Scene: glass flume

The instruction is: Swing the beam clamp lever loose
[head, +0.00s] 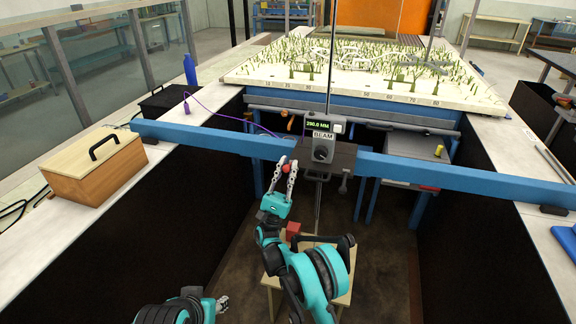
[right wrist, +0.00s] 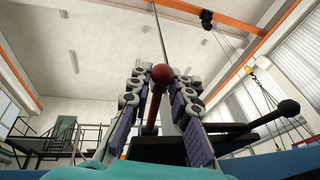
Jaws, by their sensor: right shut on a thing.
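The beam clamp lever is a short red stem with a red ball knob (head: 284,160) at the left side of the dark clamp block (head: 341,160) under the BEAM readout unit (head: 322,138). My right gripper (head: 286,166) is around the knob, with a finger on each side of it. In the right wrist view, the red knob (right wrist: 162,74) shows between the fingertips and its red stem runs down between the fingers. The gripper is shut on it. My left gripper (head: 223,303) is low at the bottom of the head view, away from the beam, too small to judge.
The blue beam (head: 220,140) spans the flume between its walls. A wooden box (head: 95,165) and a black case (head: 165,102) stand on the left wall. A planted bed (head: 360,75) lies beyond the beam. A wooden stool (head: 341,297) stands below my right arm.

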